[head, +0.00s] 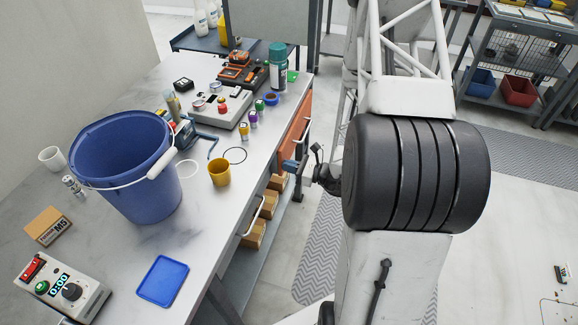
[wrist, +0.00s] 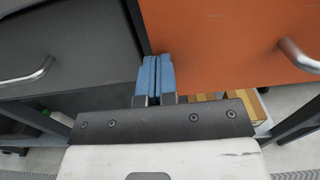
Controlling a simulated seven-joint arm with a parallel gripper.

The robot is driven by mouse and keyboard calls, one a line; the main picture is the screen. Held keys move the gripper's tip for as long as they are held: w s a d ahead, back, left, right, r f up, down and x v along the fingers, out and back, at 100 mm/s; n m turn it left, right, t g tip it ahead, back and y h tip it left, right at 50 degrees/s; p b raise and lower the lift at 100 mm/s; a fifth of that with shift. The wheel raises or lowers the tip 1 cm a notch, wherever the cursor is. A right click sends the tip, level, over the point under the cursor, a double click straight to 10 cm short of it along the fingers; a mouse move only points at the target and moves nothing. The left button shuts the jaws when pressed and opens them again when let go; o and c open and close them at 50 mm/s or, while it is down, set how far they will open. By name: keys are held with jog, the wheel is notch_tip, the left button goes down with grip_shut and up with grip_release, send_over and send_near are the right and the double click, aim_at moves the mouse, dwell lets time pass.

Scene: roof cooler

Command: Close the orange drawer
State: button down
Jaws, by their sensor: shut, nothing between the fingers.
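The orange drawer (head: 294,128) is under the right edge of the workbench in the head view. Its orange front (wrist: 225,40) fills the upper right of the wrist view, with a metal handle (wrist: 300,57) at the right. How far it stands out is hard to tell. My gripper (head: 290,165) is beside the near end of the orange front. In the wrist view its blue fingers (wrist: 155,72) are shut together and empty. Their tips overlap the lower left corner of the orange front. I cannot tell whether they touch it.
A dark grey drawer (wrist: 65,45) is left of the orange one. Cardboard boxes (wrist: 205,98) sit on the shelf below. The workbench (head: 215,245) holds a blue bucket (head: 130,180), a yellow cup (head: 219,173) and a blue tray (head: 162,281). Floor beside the bench is open.

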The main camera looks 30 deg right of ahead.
aim_at(289, 154)
jog(key=shift+s+d, duration=0.1)
jog(key=shift+d, duration=0.05)
jog(key=v, duration=1.3)
jog(key=shift+s+d, duration=0.2)
jog(key=shift+s, duration=0.05)
dwell(0.5)
jog(key=w+d+f, duration=0.1)
jog(key=w+d, duration=0.3)
jog(key=d, duration=0.1)
jog(key=shift+w+f, duration=0.4)
jog(key=shift+w+a, duration=0.1)
jog(key=shift+x, duration=6.8)
